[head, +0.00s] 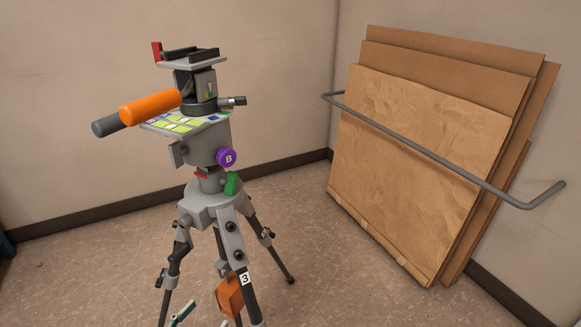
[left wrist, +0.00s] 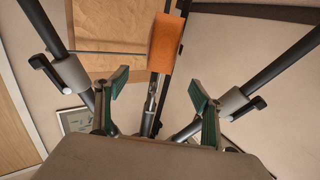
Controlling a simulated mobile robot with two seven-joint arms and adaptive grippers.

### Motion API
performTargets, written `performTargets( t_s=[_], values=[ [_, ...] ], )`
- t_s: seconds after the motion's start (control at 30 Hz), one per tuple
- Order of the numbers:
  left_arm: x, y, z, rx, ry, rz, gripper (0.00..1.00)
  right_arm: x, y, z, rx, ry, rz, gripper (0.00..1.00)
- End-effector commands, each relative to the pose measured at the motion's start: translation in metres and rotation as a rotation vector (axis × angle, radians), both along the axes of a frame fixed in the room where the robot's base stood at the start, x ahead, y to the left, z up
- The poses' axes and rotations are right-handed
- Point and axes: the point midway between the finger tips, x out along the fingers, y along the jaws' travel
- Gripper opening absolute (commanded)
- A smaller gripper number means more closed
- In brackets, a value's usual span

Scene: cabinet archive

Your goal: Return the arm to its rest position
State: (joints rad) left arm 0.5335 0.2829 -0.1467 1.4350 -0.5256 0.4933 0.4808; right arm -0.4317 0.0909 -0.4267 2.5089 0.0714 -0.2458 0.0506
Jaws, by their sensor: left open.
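My left gripper (head: 201,316) shows only at the bottom edge of the head view, low in front of the tripod, with its green finger pads apart. In the left wrist view the same gripper (left wrist: 158,90) is open, with nothing between its pads. An orange block (head: 230,296) is at the tripod leg marked 3. The block also shows in the left wrist view (left wrist: 166,44), beyond the fingertips and apart from them. Most of my left arm is out of view. My right gripper is in neither view.
A grey tripod (head: 211,203) stands close ahead with spread legs. Its head carries an orange handle (head: 150,107) pointing left and a purple knob (head: 227,158). Brown cardboard sheets (head: 410,165) lean against the wall behind a grey rail (head: 440,160). Floor at left is clear.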

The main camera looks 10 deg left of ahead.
Motion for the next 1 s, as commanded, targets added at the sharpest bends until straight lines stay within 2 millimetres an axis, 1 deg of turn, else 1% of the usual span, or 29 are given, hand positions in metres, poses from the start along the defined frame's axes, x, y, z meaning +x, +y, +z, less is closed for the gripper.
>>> performTargets(
  t_s=[0.07,0.13,0.17,0.27,0.3,0.37,0.4,0.47,0.57,0.6,0.67,0.73,0.9,1.0],
  values=[
    [-0.001,-0.002,0.011,0.004,-0.005,0.006,0.68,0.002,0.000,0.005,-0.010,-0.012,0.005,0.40],
    [-0.005,-0.004,0.028,0.014,-0.009,0.017,0.68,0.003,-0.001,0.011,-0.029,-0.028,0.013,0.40],
    [-0.007,-0.005,0.038,0.020,-0.010,0.025,0.68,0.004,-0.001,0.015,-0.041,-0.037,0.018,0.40],
    [-0.020,-0.011,0.078,0.047,-0.011,0.055,0.68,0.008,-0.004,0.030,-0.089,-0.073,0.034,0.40],
    [-0.028,-0.013,0.093,0.059,-0.006,0.068,0.68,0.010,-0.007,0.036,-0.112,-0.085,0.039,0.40],
    [-0.042,-0.017,0.113,0.079,0.008,0.085,0.68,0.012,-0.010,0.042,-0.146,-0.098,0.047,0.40],
    [-0.053,-0.019,0.124,0.092,0.020,0.096,0.68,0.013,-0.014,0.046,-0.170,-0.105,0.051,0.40],
    [-0.070,-0.023,0.139,0.111,0.044,0.110,0.68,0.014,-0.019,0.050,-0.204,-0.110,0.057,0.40],
    [-0.103,-0.030,0.159,0.142,0.095,0.126,0.68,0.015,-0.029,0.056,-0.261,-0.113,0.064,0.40],
    [-0.117,-0.033,0.166,0.156,0.119,0.130,0.68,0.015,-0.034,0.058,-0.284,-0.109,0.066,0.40],
    [-0.140,-0.037,0.174,0.175,0.161,0.134,0.68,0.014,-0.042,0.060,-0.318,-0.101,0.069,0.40],
    [-0.170,-0.043,0.183,0.198,0.214,0.134,0.68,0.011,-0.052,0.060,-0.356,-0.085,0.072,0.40],
    [-0.247,-0.057,0.193,0.250,0.361,0.114,0.68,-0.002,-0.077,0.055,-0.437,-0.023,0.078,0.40],
    [-0.285,-0.063,0.194,0.272,0.436,0.098,0.68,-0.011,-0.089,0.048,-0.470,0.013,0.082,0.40]
  ],
)
